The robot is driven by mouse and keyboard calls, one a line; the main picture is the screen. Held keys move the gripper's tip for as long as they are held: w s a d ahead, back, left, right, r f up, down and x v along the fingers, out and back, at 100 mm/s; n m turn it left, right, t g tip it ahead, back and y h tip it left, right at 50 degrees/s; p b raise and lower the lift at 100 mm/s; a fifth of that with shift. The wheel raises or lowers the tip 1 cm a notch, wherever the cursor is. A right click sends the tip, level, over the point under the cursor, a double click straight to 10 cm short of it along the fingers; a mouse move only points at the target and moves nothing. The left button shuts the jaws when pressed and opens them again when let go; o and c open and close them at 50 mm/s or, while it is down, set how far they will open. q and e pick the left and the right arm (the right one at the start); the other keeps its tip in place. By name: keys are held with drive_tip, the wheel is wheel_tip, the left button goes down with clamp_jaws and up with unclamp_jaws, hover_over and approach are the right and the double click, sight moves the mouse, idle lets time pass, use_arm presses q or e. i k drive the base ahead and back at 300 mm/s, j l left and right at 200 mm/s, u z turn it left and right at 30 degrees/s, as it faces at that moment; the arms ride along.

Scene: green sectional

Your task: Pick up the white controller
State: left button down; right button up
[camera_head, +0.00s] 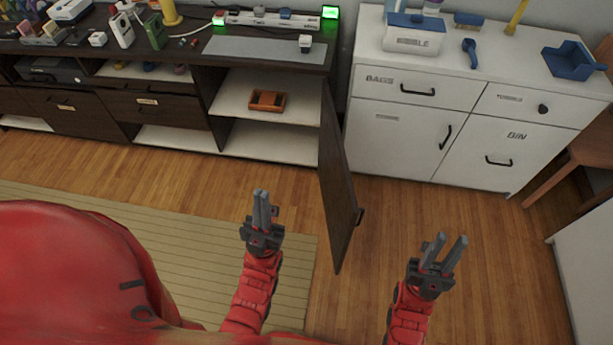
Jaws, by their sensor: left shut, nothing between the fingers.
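A white upright device (122,28) with dark details stands on the dark cabinet top at the upper left, next to a green one; it may be the controller, but it is too small to tell. Smaller white items also lie on this cabinet top, one at the left (97,39) and one on the grey mat (305,42). My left gripper (262,193) is shut and empty, over the floor in front of the cabinet and well short of these items. My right gripper (451,240) is open and empty, over the wood floor right of the open cabinet door.
The dark cabinet (165,107) has an open door (339,180) jutting out between my grippers. A brown tray (267,101) sits on its shelf. A white cabinet (391,134) with a wipes box (413,38) and a blue dustpan (572,59) stands at right. A red rounded shape fills the lower left.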

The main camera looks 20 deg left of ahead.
sight(120, 24)
drive_tip(key=l+u, duration=0.5)
drive_tip(key=k+l+u, duration=0.15)
drive_tip(key=l+u, duration=0.3)
drive_tip(key=k+l, duration=0.1)
drive_tip(key=l, duration=0.25)
drive_tip(key=k+l+u, duration=0.15)
drive_tip(key=l, duration=0.55)
drive_tip(key=k+l+u, duration=0.15)
drive_tip(key=l, duration=0.15)
drive_tip(key=i+l+u, duration=0.45)
drive_tip(key=i+l, duration=0.6)
